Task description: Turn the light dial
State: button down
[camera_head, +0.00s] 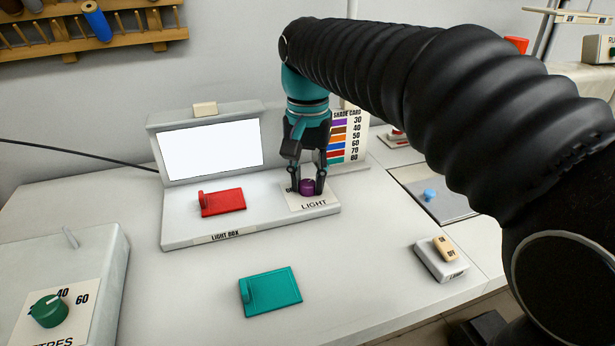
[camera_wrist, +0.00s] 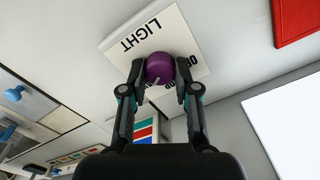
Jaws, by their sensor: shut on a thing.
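The light dial (camera_head: 307,187) is a small purple knob on a white plate marked LIGHT (camera_head: 314,203), at the right of the light box base (camera_head: 250,232). My gripper (camera_head: 307,190) comes down from above with its two fingers on either side of the dial, shut on it. In the wrist view the purple dial (camera_wrist: 159,68) sits between the two fingertips (camera_wrist: 160,78). A pale pointer mark shows on the dial's edge. The plate's lettering beside the dial is partly hidden by the fingers. The light box screen (camera_head: 211,146) glows white.
A red swatch (camera_head: 222,202) lies on the light box base, left of the dial. A teal swatch (camera_head: 270,290) lies on the table in front. A shade card (camera_head: 347,137) stands behind my gripper. A lamp switch (camera_head: 441,258) is at the right, a green dial (camera_head: 49,311) at the left.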

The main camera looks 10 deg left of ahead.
aim_at(308, 182)
dwell(0.3)
jog(key=c, duration=0.9)
grip_release()
jog(key=shift+o, duration=0.2)
jog(key=shift+r, duration=0.1)
notch_tip(308, 182, up, 12)
